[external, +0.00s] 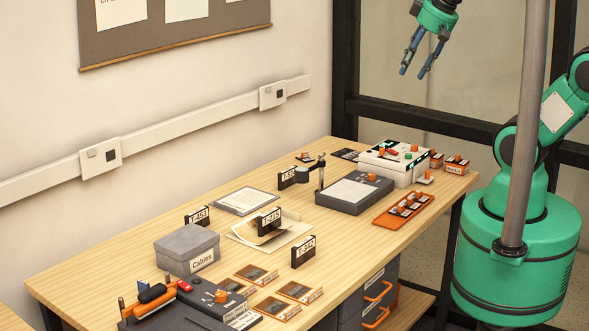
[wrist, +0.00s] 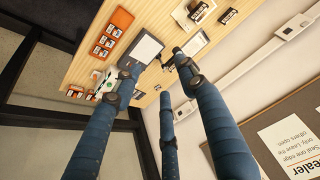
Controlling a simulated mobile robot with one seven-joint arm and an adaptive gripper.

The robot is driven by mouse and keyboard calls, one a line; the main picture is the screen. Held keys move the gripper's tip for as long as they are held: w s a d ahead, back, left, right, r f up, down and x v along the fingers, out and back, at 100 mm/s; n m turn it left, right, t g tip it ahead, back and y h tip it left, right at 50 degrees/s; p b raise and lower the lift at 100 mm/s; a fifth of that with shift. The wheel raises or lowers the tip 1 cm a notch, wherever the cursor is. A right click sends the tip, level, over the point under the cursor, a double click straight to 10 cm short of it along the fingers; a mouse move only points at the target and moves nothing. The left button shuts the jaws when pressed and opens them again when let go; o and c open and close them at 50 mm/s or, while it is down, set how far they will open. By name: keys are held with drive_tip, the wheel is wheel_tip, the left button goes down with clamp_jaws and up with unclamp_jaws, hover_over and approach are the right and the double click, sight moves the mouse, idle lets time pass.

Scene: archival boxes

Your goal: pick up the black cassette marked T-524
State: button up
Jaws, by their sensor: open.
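Several upright black cassettes with white labels stand on the wooden table in the external view. One at the back (external: 287,178) has a label that seems to start with T-5, but I cannot read it fully. Another reads about T-453 (external: 197,215), one on the papers reads about T-215 (external: 269,221), and one at the front (external: 303,251) has an unclear T-3 label. My gripper (external: 412,73) is open and empty, high above the table's far right end, away from every cassette. Its blue fingers spread across the wrist view, with the table beyond them.
A grey Cables box (external: 187,248) stands at the left. A dark grey device (external: 354,192) with a post beside it, an orange tray (external: 404,209) and a white machine (external: 393,163) fill the right. Orange cases (external: 257,274) lie in front. A clipboard (external: 245,201) lies near the wall.

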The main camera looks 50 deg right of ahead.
drive_tip(key=w+d+r+m+g+p, duration=0.15)
drive_tip(key=w+m, duration=0.25)
drive_tip(key=w, duration=1)
drive_tip(key=m+g+p, duration=0.4)
drive_tip(key=m+p, duration=0.2)
drive_tip(key=m, duration=0.7)
hover_over(289, 170)
wheel_tip(289, 170, down, 36)
drive_tip(key=shift+a, duration=0.15)
drive_tip(key=shift+f, duration=0.1)
wheel_tip(289, 170, down, 8)
drive_tip(key=shift+f, duration=0.25)
drive_tip(key=shift+f, duration=0.15)
